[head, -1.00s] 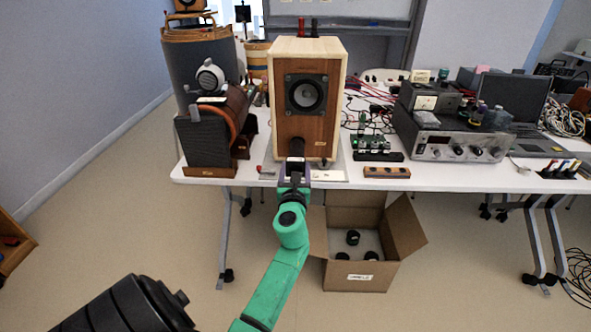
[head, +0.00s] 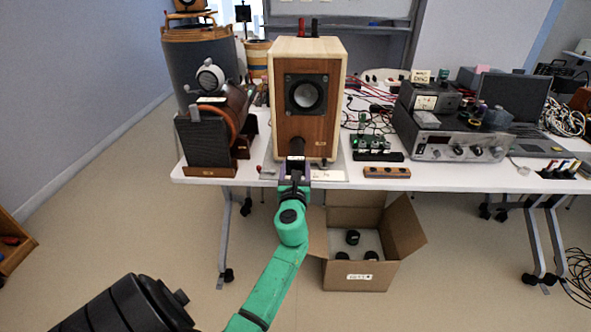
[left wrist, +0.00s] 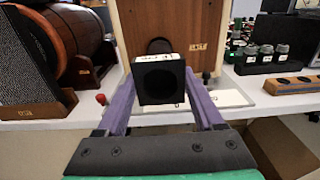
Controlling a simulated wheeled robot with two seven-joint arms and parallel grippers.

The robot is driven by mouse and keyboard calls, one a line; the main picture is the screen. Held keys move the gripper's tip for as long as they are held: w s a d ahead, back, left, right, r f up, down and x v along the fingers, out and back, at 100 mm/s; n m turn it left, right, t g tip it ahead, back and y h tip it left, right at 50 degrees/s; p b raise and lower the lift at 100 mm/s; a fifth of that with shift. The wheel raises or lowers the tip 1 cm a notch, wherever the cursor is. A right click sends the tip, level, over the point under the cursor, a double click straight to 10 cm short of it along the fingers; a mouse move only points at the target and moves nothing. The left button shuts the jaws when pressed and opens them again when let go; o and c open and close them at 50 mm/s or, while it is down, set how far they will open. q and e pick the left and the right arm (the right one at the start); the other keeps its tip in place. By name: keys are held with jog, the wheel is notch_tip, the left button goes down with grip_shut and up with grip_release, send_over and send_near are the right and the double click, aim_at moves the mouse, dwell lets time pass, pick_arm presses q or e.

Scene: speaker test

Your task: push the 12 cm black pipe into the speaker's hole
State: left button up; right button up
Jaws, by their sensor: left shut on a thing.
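The speaker (head: 326,108) is a pale wooden cabinet with a brown front, standing on the table. Its driver cone is in the upper front. My left gripper (head: 295,171) is in front of its lower front, shut on the black pipe (head: 297,148). In the left wrist view, the purple fingers of my left gripper (left wrist: 160,88) close on both sides of the pipe's square, labelled black end (left wrist: 160,97). A dark round shape shows just behind it against the speaker front (left wrist: 181,18). I cannot tell whether the pipe's far end is in the hole. My right gripper is not visible.
The white table (head: 225,174) carries a dark wooden device (head: 205,145) left of the speaker, and a small circuit board, a brown block (head: 386,172) and grey instruments (head: 455,140) to the right. An open cardboard box (head: 355,277) with black round pieces stands on the floor below.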

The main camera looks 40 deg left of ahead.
aim_at(297, 147)
pick_arm(q)
jog(key=shift+x, duration=1.2)
dwell(0.3)
jog(key=shift+b+x, duration=0.3)
jog(key=shift+x, duration=1.2)
dwell(0.6)
jog(key=shift+b+x, duration=0.4)
jog(key=shift+x, duration=1)
dwell(0.7)
jog(key=shift+b+x, duration=0.55)
jog(key=shift+x, duration=0.7)
jog(key=shift+r, duration=0.1)
dwell(0.5)
